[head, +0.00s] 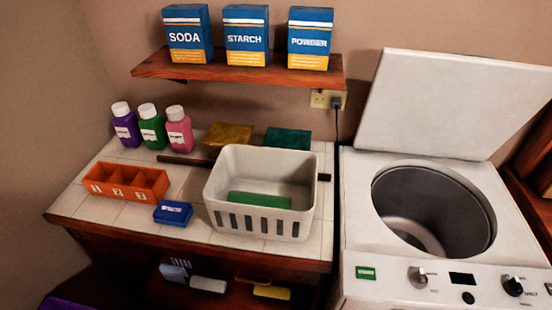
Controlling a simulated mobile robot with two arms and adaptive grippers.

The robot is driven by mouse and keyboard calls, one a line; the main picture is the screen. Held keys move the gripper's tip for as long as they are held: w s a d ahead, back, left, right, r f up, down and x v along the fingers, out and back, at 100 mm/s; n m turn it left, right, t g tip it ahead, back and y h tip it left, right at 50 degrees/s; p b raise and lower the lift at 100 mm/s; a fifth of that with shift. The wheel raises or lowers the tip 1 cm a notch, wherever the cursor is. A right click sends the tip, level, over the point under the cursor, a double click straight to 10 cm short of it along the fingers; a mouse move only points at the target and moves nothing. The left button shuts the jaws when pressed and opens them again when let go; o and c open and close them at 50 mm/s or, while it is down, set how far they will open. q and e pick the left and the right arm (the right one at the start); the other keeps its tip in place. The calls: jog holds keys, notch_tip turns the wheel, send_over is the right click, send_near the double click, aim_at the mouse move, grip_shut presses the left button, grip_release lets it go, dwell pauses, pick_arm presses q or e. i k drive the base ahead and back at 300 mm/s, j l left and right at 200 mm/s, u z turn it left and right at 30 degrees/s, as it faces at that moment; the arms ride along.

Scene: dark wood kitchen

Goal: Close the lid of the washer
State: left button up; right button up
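A white top-loading washer (356,215) stands at the right of the head view. Its lid (450,105) is raised and leans back toward the wall, tilted past upright. The round drum opening (430,215) is uncovered, and the part of the drum I can see looks empty. The front panel (445,285) has knobs, a dark display and a green label. Neither of my grippers shows in this view.
A tiled counter (85,205) left of the washer holds a white basket (262,222), an orange divided tray (125,181), several bottles and a blue box (173,213). A wooden shelf (240,75) with three boxes hangs above. A wooden unit (535,210) stands right of the washer.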

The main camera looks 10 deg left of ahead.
aim_at(453, 105)
jog(key=z, duration=0.95)
jog(key=i+l+z, duration=0.1)
jog(key=l+z, duration=0.15)
jog(key=i+l+z, duration=0.25)
jog(key=l, duration=0.25)
jog(key=l+z, duration=0.25)
jog(key=i+l, duration=0.05)
